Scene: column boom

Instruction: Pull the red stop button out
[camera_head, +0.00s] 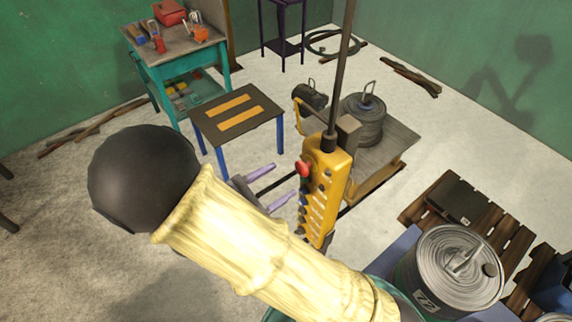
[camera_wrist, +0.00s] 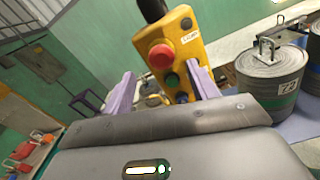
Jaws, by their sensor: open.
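The yellow control box (camera_head: 323,195) hangs from a dark pole, with a column of buttons along its face. The red stop button (camera_head: 303,168) is near its top and sticks out to the left. In the wrist view the red stop button (camera_wrist: 160,55) shows on the upper part of the yellow box (camera_wrist: 189,48), above a green button (camera_wrist: 171,80). My gripper (camera_head: 274,186) is open, its two lilac fingers pointing at the box. In the wrist view the fingers of my gripper (camera_wrist: 164,92) stand apart on either side of the lower buttons, with the red button beyond them. Nothing is between the fingers.
A small table (camera_head: 238,113) with yellow strips stands behind the gripper. A teal cart (camera_head: 163,65) with tools is at the back left. A wire drum (camera_head: 364,122) sits on a low platform behind the box. A large metal drum (camera_head: 455,268) is at the lower right.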

